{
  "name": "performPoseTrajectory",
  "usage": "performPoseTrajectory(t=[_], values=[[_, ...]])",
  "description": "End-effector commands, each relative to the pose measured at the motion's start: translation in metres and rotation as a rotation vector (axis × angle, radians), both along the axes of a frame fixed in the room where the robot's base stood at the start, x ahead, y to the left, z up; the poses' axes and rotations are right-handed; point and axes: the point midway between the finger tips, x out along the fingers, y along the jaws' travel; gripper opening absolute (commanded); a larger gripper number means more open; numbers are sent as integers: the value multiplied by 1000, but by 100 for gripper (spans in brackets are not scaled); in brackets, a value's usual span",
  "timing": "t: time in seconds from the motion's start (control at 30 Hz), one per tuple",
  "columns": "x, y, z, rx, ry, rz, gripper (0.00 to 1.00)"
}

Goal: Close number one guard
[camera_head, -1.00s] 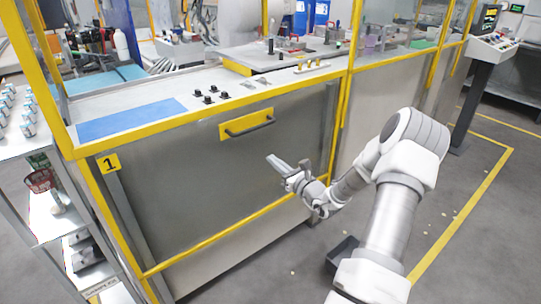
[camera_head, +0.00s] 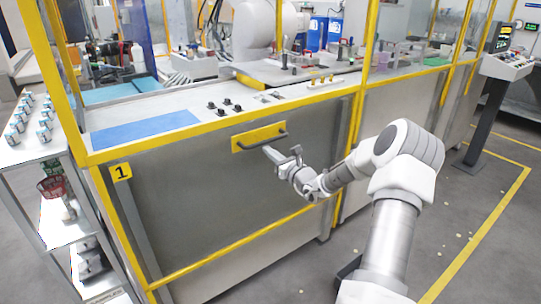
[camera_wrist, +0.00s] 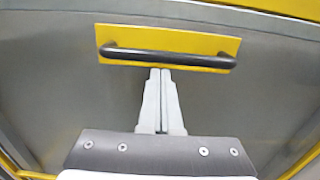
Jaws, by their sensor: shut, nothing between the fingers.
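The number one guard (camera_head: 215,205) is a grey panel low in a yellow frame, beside a yellow label with "1" (camera_head: 122,171). Near its top is a yellow plate with a dark bar handle (camera_head: 262,141), also seen in the wrist view (camera_wrist: 165,58). Above the panel, the bench inside the cell shows through the frame. My gripper (camera_head: 267,150) is shut and empty, its fingers pointing at the handle. In the wrist view the gripper tips (camera_wrist: 160,71) lie just below the middle of the bar. I cannot tell whether they touch it.
A white bench top (camera_head: 175,108) with a blue mat (camera_head: 145,131) and black knobs lies above the guard. A shelf unit (camera_head: 33,165) stands at the left. A control console (camera_head: 507,66) stands at the right. The floor at right is mostly clear.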

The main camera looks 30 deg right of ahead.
Motion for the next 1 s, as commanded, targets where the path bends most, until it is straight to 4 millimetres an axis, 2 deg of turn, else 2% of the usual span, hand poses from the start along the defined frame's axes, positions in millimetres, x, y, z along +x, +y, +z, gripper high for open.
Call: performPoseTrajectory(t=[0.23,0.37,0.57,1.0], values=[[0,0,8,-1,-1,1,0],[0,1,28,-3,-3,1,0],[1,1,83,-5,-9,2,0],[1,2,237,-6,-11,3,0]])
